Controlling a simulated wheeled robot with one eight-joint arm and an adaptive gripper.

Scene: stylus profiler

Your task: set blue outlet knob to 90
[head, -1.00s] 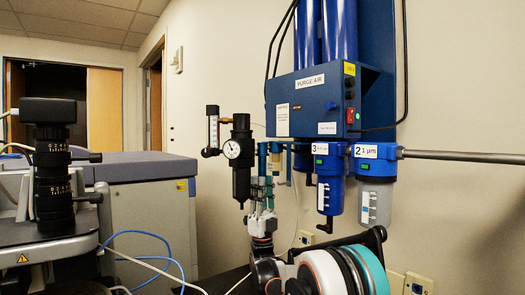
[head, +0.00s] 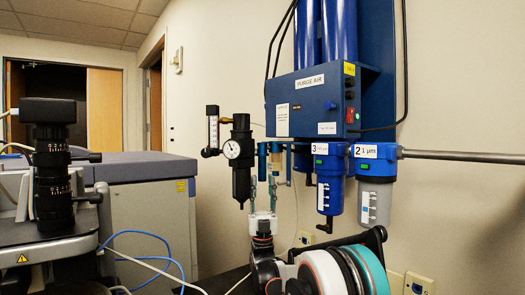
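A small blue upright fitting (head: 262,162) hangs between the black regulator and the filter housings in the head view. It looks like the blue outlet knob, but it is too small to read any angle or marking on it. My gripper (head: 262,184) points up from below, with its two fingers apart and a gap between them.
The black regulator with a round gauge (head: 232,149) stands close to the left of my gripper. Blue filter housings (head: 329,180) hang close to the right, under the purge air box (head: 318,100). A grey cabinet (head: 150,215) and a black microscope (head: 52,170) stand at left.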

